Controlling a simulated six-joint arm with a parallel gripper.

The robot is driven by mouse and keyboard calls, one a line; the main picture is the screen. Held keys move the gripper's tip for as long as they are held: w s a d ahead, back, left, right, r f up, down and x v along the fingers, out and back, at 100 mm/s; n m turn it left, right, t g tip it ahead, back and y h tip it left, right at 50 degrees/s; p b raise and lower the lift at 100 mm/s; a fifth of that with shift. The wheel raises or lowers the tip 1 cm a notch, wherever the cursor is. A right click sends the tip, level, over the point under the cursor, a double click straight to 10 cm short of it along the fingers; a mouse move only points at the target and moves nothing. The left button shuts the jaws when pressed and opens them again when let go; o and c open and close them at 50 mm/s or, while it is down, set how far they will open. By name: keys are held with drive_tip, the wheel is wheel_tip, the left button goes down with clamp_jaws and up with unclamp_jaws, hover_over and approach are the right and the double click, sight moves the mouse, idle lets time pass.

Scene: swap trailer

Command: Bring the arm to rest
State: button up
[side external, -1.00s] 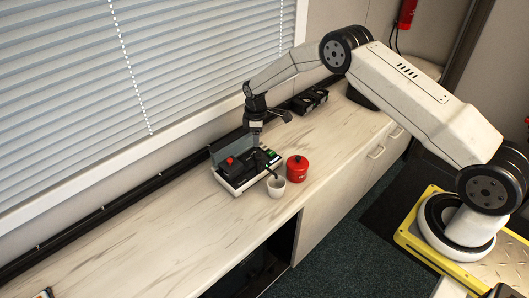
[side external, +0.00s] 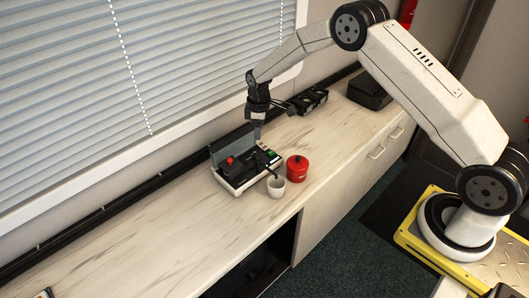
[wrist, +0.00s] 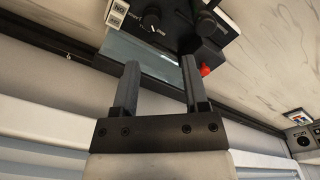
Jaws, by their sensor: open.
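My gripper (side external: 257,133) hangs pointing down just above the right rear part of a small device with a raised lid (side external: 236,187) on the counter. In the wrist view my gripper (wrist: 158,80) has its two dark fingers apart, with nothing between them. Beyond the fingertips the wrist view shows the device's black panel (wrist: 180,38), with a knob and a red button. The arm is bent at the elbow and reaches out over the counter.
A white cup (side external: 276,188) stands at the device's front right, with a red lidded pot (side external: 297,168) beside it. Black items (side external: 309,100) and a black box (side external: 369,92) lie farther back. The window blind (side external: 120,90) rises behind. The counter's left part (side external: 110,250) is mostly clear.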

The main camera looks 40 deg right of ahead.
drive_tip(key=s+a+r+m+t, duration=0.15)
drive_tip(key=s+r+m, duration=0.25)
drive_tip(key=s+r, duration=0.65)
drive_tip(key=s+a+r+m, duration=0.2)
drive_tip(key=s+m, duration=0.2)
drive_tip(key=s, duration=1.3)
drive_tip(key=shift+s+r+t, duration=0.15)
drive_tip(key=shift+s+t, duration=0.1)
drive_tip(key=shift+t, duration=0.1)
